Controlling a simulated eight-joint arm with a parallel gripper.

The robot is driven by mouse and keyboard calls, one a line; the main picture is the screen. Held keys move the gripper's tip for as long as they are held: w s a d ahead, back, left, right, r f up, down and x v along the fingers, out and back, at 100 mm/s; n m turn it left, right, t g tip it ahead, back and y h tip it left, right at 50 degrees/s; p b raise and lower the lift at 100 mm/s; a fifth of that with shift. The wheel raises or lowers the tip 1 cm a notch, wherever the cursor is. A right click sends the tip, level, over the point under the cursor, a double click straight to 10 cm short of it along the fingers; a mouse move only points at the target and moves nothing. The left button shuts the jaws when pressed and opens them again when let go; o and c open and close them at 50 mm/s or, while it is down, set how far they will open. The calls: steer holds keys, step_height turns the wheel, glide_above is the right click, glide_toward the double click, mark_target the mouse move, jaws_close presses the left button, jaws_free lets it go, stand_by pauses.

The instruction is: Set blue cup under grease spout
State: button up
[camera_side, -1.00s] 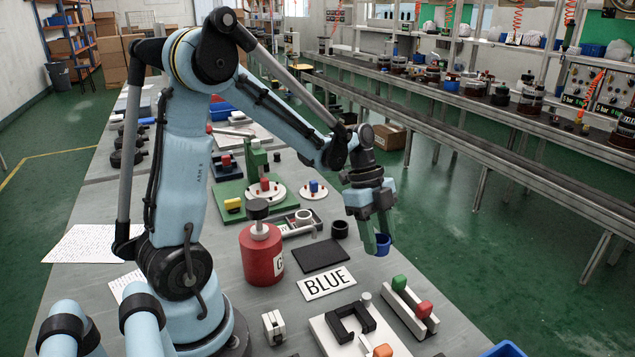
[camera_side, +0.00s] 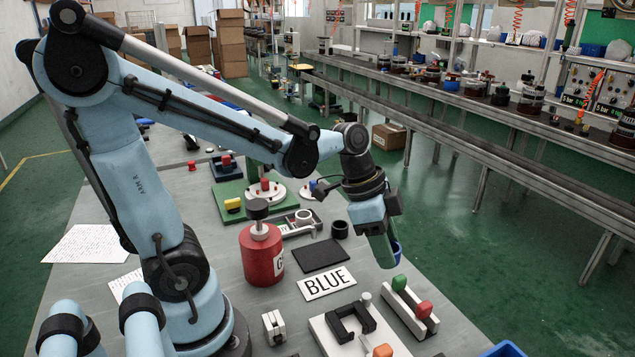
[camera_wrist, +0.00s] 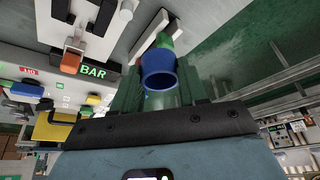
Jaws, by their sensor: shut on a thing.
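The blue cup (camera_side: 397,249) is held between the green fingers of my gripper (camera_side: 384,258), above the right edge of the bench. In the side view the fingers hide most of it. In the wrist view the cup (camera_wrist: 158,74) shows its open mouth toward the camera, between the fingers. A red can (camera_side: 262,255) marked G stands on the bench to the left, with a dark cap. A pale spout (camera_side: 299,231) sticks out from it to the right. The cup is well to the right of the spout, apart from it.
A black mat (camera_side: 321,256) and a BLUE card (camera_side: 327,284) lie between can and gripper. A white rack (camera_side: 411,310) with green and red blocks stands in front of the gripper. A black ring (camera_side: 340,229) stands behind the mat.

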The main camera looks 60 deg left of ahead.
steer(key=n, duration=0.1)
steer(key=n+y, duration=0.1)
steer(key=n, duration=0.1)
steer(key=n+t, duration=0.1)
steer(key=shift+s+a+f+n+y, duration=0.1)
steer(key=shift+s+a+n+y, duration=0.15)
steer(key=shift+s+n+y, duration=0.05)
steer(key=n, duration=0.1)
steer(key=n+y, duration=0.1)
steer(key=n, duration=0.2)
steer(key=shift+s+a+y, duration=0.15)
steer(key=shift+a+y, duration=0.1)
steer(key=shift+y, duration=0.05)
steer(key=n+y, duration=0.2)
steer(key=n, duration=0.2)
steer(key=n+g+y, duration=0.1)
steer(key=n+g, duration=0.6)
steer(key=n, duration=1.5)
glide_above(329, 249)
steer(key=d, duration=0.1)
steer(key=f, duration=0.3)
steer(key=w+f, duration=0.1)
steer(key=f, duration=0.1)
steer(key=shift+d+f, duration=0.1)
steer(key=shift+f, duration=2.05)
